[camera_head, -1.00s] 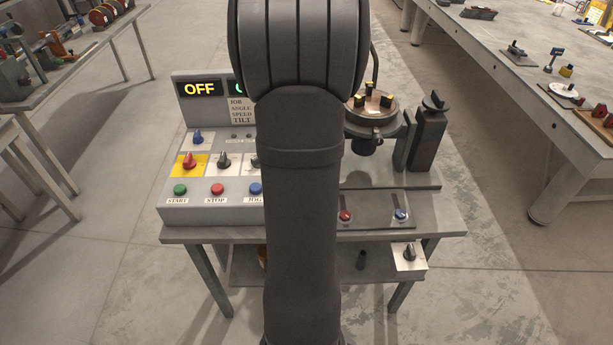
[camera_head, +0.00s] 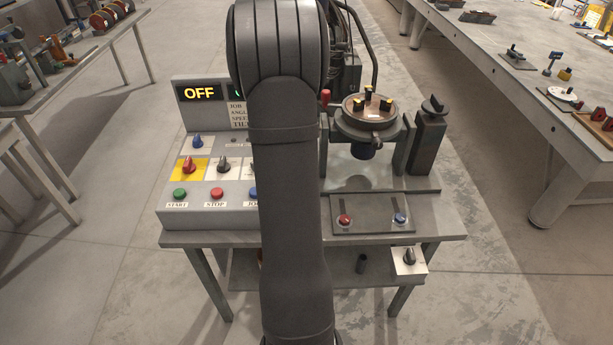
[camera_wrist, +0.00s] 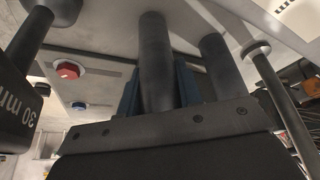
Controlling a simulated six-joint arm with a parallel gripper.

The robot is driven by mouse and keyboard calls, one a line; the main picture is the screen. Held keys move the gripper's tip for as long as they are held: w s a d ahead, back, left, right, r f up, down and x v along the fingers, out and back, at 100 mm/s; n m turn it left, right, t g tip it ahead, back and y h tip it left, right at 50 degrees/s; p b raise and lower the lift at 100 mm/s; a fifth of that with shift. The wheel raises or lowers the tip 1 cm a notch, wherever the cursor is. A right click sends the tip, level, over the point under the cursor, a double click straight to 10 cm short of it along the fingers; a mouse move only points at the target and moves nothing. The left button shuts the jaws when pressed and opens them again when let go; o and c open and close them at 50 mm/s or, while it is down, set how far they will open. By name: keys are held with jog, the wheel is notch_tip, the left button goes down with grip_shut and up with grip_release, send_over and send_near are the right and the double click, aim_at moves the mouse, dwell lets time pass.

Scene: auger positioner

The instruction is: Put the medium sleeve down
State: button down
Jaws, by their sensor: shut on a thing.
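In the wrist view my gripper (camera_wrist: 158,90) has its two blue fingers closed on either side of a dark grey cylinder (camera_wrist: 156,55), which I take as the medium sleeve. The sleeve points away from the gripper, towards a pale grey surface. I cannot tell whether its far end touches that surface. A second dark cylinder (camera_wrist: 217,62) stands just right of it, apart from it. In the head view my own arm hides the gripper and the held sleeve.
A dark part marked "30" (camera_wrist: 15,100) is close at left in the wrist view. A rod with a round end (camera_wrist: 256,50) is at right. The head view shows the positioner plate (camera_head: 368,108), a two-button pad (camera_head: 372,212) and the control panel (camera_head: 208,140) reading OFF.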

jog(key=shift+f, duration=0.1)
jog(key=c, duration=1)
grip_release()
jog(key=v, duration=1.2)
